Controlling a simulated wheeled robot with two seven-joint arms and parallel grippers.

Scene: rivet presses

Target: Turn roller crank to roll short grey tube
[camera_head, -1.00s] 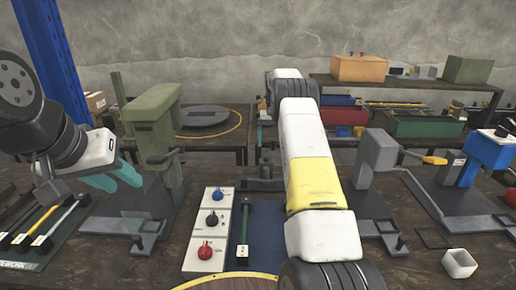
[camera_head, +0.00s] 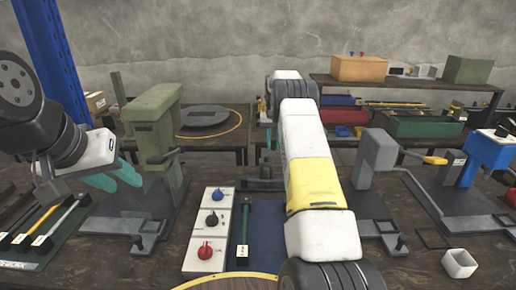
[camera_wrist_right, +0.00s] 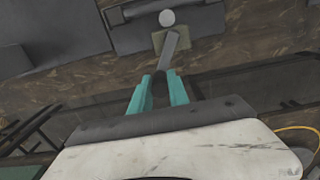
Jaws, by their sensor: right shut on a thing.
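My right gripper (camera_wrist_right: 165,90) is shut on the end of a grey bar (camera_wrist_right: 173,48), which looks like the roller crank. The bar runs from the teal fingers to an olive block (camera_wrist_right: 158,40) with a pale round piece (camera_wrist_right: 166,18) beyond it. In the head view my right arm hides this gripper and most of the device behind it. A low dark part (camera_head: 265,172) shows just left of the arm. I cannot make out the short grey tube for certain. My left gripper (camera_head: 116,178) is at the left, fingers apart and empty, in front of the green press.
A green press (camera_head: 155,130) stands at left beside a mat with several labelled rods (camera_head: 45,235). A knob panel (camera_head: 210,230) and a blue mat (camera_head: 265,225) lie in front.

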